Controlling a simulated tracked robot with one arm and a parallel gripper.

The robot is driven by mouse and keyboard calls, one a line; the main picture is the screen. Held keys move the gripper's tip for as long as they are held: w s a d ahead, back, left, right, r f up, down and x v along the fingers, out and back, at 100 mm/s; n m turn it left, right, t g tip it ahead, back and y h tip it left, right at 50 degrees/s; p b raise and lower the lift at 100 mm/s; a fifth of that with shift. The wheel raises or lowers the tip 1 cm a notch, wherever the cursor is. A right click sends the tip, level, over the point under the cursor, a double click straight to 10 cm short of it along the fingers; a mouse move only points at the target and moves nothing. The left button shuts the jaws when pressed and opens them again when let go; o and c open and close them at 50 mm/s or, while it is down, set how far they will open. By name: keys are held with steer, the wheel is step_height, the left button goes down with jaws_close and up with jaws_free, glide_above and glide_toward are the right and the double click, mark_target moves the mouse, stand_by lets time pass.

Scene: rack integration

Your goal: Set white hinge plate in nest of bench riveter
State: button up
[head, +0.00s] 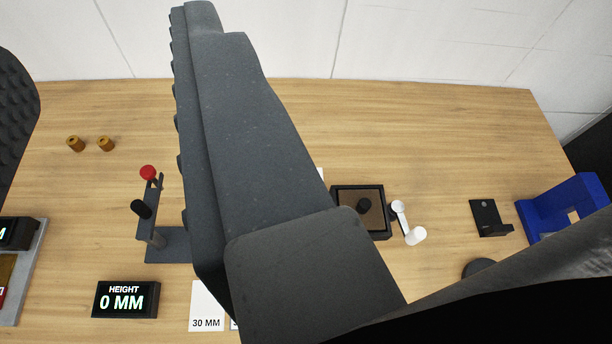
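My gripper (108,40) shows as two dark grey ribbed fingers, one across the middle and one at the left edge. They stand wide apart, with nothing held between them. I cannot clearly make out the white hinge plate. A thin white edge (320,174) shows beside the middle finger, with the rest hidden. A grey stand with a red-knobbed lever (148,173) and a black grip stands left of the middle finger. A blue frame (540,208) stands at the far right. I cannot tell which one is the bench riveter.
A black-rimmed tray (337,189) and a white lever piece (414,236) lie right of the finger. A black bracket (484,212) is farther right. Two brown cylinders (75,144) stand back left. A HEIGHT 0 MM display (126,300) and a 30 MM card (206,300) are in front.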

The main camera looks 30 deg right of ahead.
steer(key=shift+o, duration=0.3)
steer(key=shift+o, duration=0.3)
steer(key=shift+w, duration=0.15)
steer(key=w+d+f+g+p, duration=0.2)
steer(key=w+d+f+p, duration=0.15)
steer(key=w+f, duration=0.7)
steer(key=d+f+m+g+h+p, duration=0.15)
steer(key=d+f, duration=0.35)
steer(key=f, duration=0.6)
steer(key=d+f+m+g+p, duration=0.15)
steer(key=d+f, duration=0.25)
steer(key=f, duration=0.8)
steer(key=d+f+g+h+p, duration=0.15)
steer(key=d+f, duration=0.35)
steer(key=f, duration=0.6)
steer(key=shift+y, duration=0.3)
steer(key=p+x, duration=0.1)
steer(key=x, duration=0.7)
steer(key=shift+w+a, duration=0.15)
steer(key=shift+w, duration=0.2)
steer(key=shift+p+x, duration=0.4)
steer(key=shift+x, duration=2.45)
steer(key=shift+s+f, duration=0.1)
steer(key=shift+s, duration=0.05)
jaws_close()
